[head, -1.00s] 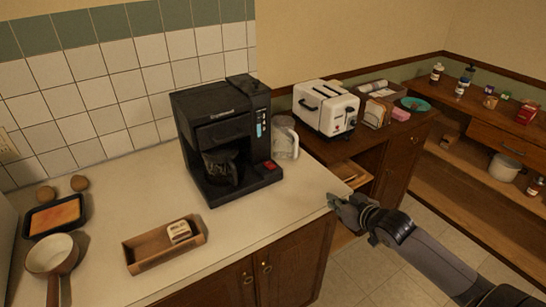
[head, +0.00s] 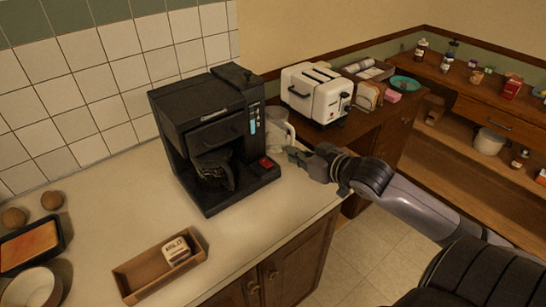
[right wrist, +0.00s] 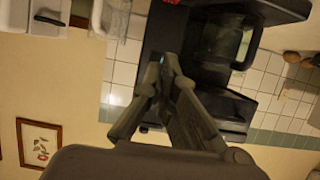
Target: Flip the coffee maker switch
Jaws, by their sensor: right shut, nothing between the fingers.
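The black coffee maker (head: 212,125) stands upright on the counter, with a dark glass carafe (head: 214,172) in its bay. Its red switch (head: 266,162) is on the lower right of the front. It also shows in the right wrist view as a red patch (right wrist: 172,2) at the top edge. My right gripper (head: 294,157) is shut and empty, just right of the switch and apart from it in the head view. In the right wrist view its fingertips (right wrist: 167,62) overlap the coffee maker (right wrist: 155,42); contact cannot be told. My left gripper is not in view.
A clear pitcher (head: 279,131) stands right behind the coffee maker, close to my right gripper. A white toaster (head: 317,92) is on the wooden counter beyond. A wooden tray (head: 130,281) lies in front on the left. The counter (head: 235,228) before the coffee maker is clear.

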